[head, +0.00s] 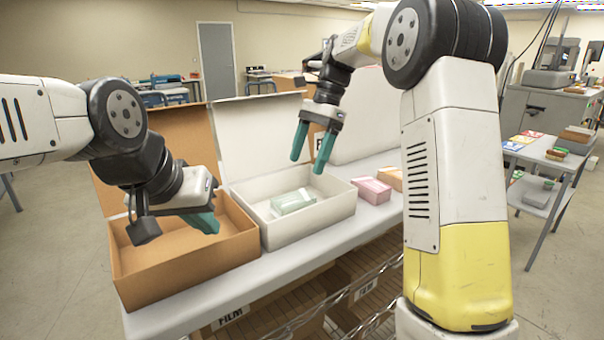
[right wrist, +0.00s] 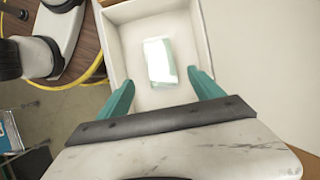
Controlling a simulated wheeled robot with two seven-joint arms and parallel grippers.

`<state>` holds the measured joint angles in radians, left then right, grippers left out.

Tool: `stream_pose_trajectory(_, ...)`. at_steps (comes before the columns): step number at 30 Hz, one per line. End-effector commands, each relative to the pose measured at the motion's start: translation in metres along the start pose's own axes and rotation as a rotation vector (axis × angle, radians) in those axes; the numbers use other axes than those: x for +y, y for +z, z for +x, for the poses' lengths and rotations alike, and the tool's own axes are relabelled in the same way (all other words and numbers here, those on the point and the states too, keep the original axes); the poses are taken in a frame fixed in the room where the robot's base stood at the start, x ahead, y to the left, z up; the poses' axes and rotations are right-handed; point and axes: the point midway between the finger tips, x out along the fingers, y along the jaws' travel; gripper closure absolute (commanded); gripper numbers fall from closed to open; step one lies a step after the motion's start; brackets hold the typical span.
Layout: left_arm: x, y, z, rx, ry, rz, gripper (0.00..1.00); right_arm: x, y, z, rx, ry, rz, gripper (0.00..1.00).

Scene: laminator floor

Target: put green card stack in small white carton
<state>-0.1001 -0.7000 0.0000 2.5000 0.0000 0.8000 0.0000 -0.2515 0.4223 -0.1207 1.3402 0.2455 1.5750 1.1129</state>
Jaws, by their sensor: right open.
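The green card stack (head: 293,201) is pale green with a glossy top and lies flat inside the small white carton (head: 335,211), whose lid stands open at the back. In the right wrist view the stack (right wrist: 160,62) lies on the floor of the carton (right wrist: 116,50). My right gripper (head: 308,166) is open and empty above the carton, its teal fingers apart and clear of the stack. My left gripper (head: 205,222) hangs over the brown carton (head: 185,277) on the left; its fingers overlap in view, so its opening is unclear.
A pink card stack (head: 371,190) and an orange one (head: 390,178) lie on the grey bench (head: 290,268) right of the white carton. A side cart (head: 545,160) with coloured cards stands at the right. Labelled boxes sit on the shelf below.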

Motion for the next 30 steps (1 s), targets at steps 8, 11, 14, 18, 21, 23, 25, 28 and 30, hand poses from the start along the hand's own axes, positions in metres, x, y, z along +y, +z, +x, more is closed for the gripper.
stream_pose_trajectory(8, 0.0, 0.0, 0.0, 0.0, 0.0, 0.0, 1.0, 0.042, 0.006, -0.024, 0.066, -0.092, -0.153, 0.24)
stream_pose_trajectory(11, 0.0, 0.0, 0.0, 0.0, 0.0, 0.0, 1.0, 0.077, 0.011, -0.032, 0.137, -0.154, -0.286, 0.24)
stream_pose_trajectory(14, 0.0, 0.0, 0.0, 0.0, 0.0, 0.0, 1.0, 0.111, 0.016, -0.032, 0.222, -0.206, -0.425, 0.24)
stream_pose_trajectory(18, 0.0, 0.0, 0.0, 0.0, 0.0, 0.0, 1.0, 0.159, 0.023, -0.024, 0.361, -0.256, -0.621, 0.24)
stream_pose_trajectory(21, 0.0, 0.0, 0.0, 0.0, 0.0, 0.0, 1.0, 0.191, 0.028, -0.011, 0.472, -0.272, -0.761, 0.24)
stream_pose_trajectory(23, 0.0, 0.0, 0.0, 0.0, 0.0, 0.0, 1.0, 0.207, 0.029, -0.002, 0.539, -0.274, -0.839, 0.24)
stream_pose_trajectory(25, 0.0, 0.0, 0.0, 0.0, 0.0, 0.0, 1.0, 0.224, 0.031, 0.009, 0.609, -0.27, -0.918, 0.24)
stream_pose_trajectory(28, 0.0, 0.0, 0.0, 0.0, 0.0, 0.0, 1.0, 0.241, 0.032, 0.023, 0.69, -0.258, -1.009, 0.24)
stream_pose_trajectory(30, 0.0, 0.0, 0.0, 0.0, 0.0, 0.0, 1.0, 0.249, 0.032, 0.03, 0.729, -0.249, -1.053, 0.24)
